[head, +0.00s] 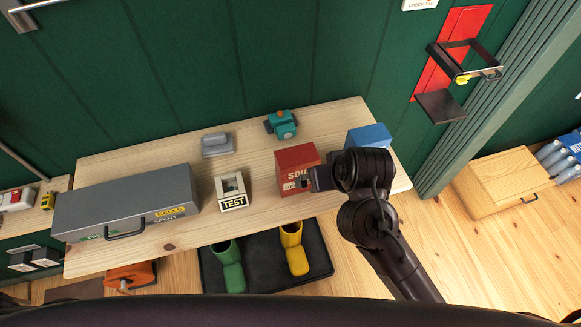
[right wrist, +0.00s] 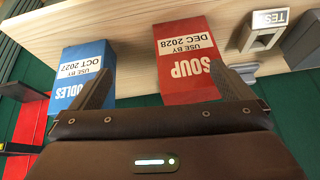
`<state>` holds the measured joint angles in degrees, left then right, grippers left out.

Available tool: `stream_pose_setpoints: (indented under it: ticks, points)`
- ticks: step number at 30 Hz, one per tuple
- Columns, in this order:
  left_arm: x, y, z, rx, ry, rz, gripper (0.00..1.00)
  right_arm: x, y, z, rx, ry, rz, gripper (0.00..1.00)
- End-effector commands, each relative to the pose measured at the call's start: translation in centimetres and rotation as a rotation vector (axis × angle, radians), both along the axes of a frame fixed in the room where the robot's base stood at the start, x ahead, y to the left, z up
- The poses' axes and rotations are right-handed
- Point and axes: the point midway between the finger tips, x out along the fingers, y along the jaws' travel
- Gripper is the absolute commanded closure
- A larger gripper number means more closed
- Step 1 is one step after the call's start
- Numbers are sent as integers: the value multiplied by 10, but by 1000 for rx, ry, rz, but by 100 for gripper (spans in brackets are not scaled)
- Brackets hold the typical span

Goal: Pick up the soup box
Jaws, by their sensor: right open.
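The soup box is a red box (head: 292,160) standing on the wooden shelf in the head view. In the right wrist view the red box (right wrist: 186,50) reads SOUP, use by DEC 2028. My right gripper (head: 312,180) is at the box's front right corner in the head view and covers part of it. In the right wrist view the open fingers (right wrist: 162,75) stand apart, with the soup box between them in the picture, closer to the right finger. The left finger overlaps the blue box. I cannot tell whether a finger touches the soup box. My left gripper is not in view.
A blue noodles box (head: 369,136) stands right of the soup box, also in the right wrist view (right wrist: 88,58). A TEST box (head: 232,201), teal object (head: 281,124), grey object (head: 216,144) and long grey case (head: 75,213) share the shelf (head: 190,232). Boots stand below.

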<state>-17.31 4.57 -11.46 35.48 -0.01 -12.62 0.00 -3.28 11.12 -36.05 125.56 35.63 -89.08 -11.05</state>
Motion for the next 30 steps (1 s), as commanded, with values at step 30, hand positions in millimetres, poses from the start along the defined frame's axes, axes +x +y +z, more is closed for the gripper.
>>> stream_pose_setpoints:
  ticks: [30]
  points:
    - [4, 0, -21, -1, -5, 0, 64, 60, 68, -16, -37, -99, 49, 0]
